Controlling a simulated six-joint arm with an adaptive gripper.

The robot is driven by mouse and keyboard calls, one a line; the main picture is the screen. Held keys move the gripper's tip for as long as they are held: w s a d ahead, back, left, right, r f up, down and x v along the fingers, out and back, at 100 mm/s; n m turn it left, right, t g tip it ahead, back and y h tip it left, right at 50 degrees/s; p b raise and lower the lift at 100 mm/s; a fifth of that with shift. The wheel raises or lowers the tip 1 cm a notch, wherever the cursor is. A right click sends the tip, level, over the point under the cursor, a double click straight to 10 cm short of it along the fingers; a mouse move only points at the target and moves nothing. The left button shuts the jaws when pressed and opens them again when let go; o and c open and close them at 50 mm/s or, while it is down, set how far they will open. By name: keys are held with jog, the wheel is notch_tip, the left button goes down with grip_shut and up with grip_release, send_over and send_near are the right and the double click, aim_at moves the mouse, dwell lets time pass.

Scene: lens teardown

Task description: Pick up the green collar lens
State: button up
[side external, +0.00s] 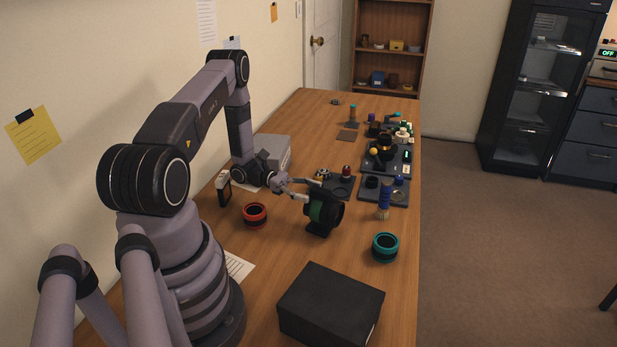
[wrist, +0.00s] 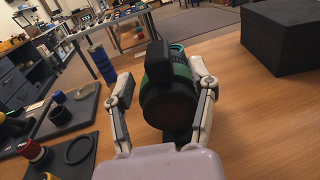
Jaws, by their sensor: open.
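The green collar lens (side external: 318,211) is a black barrel with a green band, resting on a dark foot on the wooden table. In the wrist view the lens (wrist: 168,103) sits between the two fingers of my gripper (wrist: 164,86), with its dark round end facing the camera. My gripper (side external: 302,190) is open, with one finger on either side of the lens. A narrow gap shows on the left in the wrist view; contact on the right cannot be told. The lens's underside is hidden.
A red-ringed lens (side external: 254,214) and a teal-ringed lens (side external: 385,247) stand on either side. A black box (side external: 331,306) stands near the front. A blue cylinder (side external: 384,197) and dark trays (side external: 369,198) with small parts lie behind. Bare table surrounds the lens in front.

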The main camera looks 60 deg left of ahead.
aim_at(330, 198)
jog(key=x, duration=0.4)
jog(key=shift+d, duration=0.15)
grip_shut()
